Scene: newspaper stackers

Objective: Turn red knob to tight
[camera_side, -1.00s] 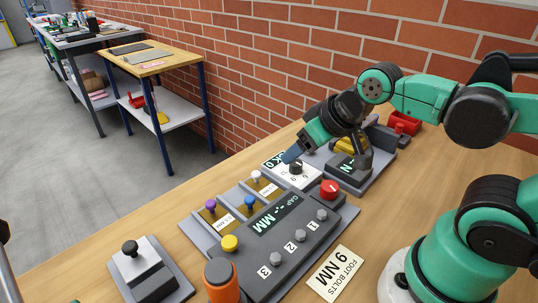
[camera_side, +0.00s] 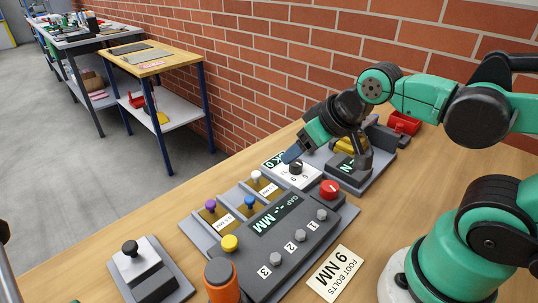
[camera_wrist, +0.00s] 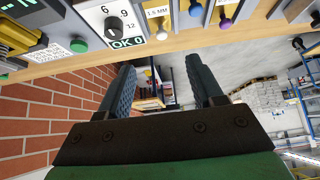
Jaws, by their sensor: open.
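My gripper (camera_side: 290,156) is in the side view, left of and beyond the red knob, over the edge of the white dial panel (camera_side: 287,177). In the wrist view my gripper's two fingers (camera_wrist: 160,64) are apart with nothing between them. The red knob is not in the wrist view.
The black dial (camera_side: 296,168), also in the wrist view (camera_wrist: 115,28), sits close to my gripper. White (camera_side: 256,176), blue (camera_side: 249,202) and purple (camera_side: 210,206) knobs and a yellow button (camera_side: 230,243) stand nearby. The brick wall (camera_side: 300,70) runs behind the bench.

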